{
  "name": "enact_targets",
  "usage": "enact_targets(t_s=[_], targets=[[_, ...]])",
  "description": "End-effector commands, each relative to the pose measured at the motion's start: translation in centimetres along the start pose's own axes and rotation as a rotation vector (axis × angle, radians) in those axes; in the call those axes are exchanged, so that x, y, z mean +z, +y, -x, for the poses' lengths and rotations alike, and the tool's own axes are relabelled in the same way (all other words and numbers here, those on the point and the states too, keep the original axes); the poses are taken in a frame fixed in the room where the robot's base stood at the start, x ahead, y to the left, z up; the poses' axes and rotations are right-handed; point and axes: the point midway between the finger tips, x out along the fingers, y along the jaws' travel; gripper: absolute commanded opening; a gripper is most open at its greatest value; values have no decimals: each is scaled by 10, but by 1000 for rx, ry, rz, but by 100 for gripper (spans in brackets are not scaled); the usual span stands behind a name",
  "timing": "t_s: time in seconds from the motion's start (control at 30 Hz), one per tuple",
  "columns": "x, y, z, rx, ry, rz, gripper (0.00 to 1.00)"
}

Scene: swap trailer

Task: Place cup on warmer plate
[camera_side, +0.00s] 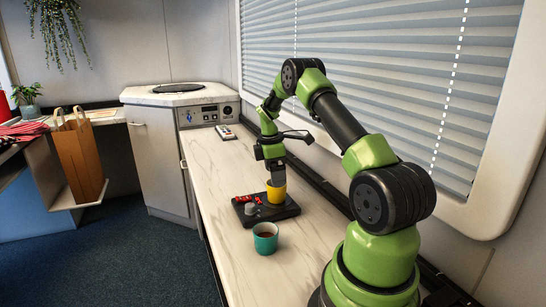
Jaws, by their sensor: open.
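A teal cup (265,239) with dark liquid inside stands upright on the counter, in front of a black warmer plate (284,213). The warmer has red markings and a grey knob-like piece on its left side. A yellow cup (276,193) stands at the back of the warmer, appearing to rest on it. My gripper (277,180) is open and points down right at the yellow cup's rim. The fingertips overlap the yellow cup in this view. I cannot tell whether they touch it.
A small remote-like object (226,132) lies farther back, near a corner unit with a control panel (207,114). The window wall (390,75) borders the counter's right side.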

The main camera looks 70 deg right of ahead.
Motion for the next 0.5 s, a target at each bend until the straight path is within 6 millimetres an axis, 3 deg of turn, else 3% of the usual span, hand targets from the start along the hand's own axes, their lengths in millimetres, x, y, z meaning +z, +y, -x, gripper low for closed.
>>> enact_targets(t_s=[0.13,0.37,0.5], targets=[[0,1,32,5,1,-1,87],[-1,0,59,4,1,-1,87],[-16,-10,87,36,27,-41,87]])
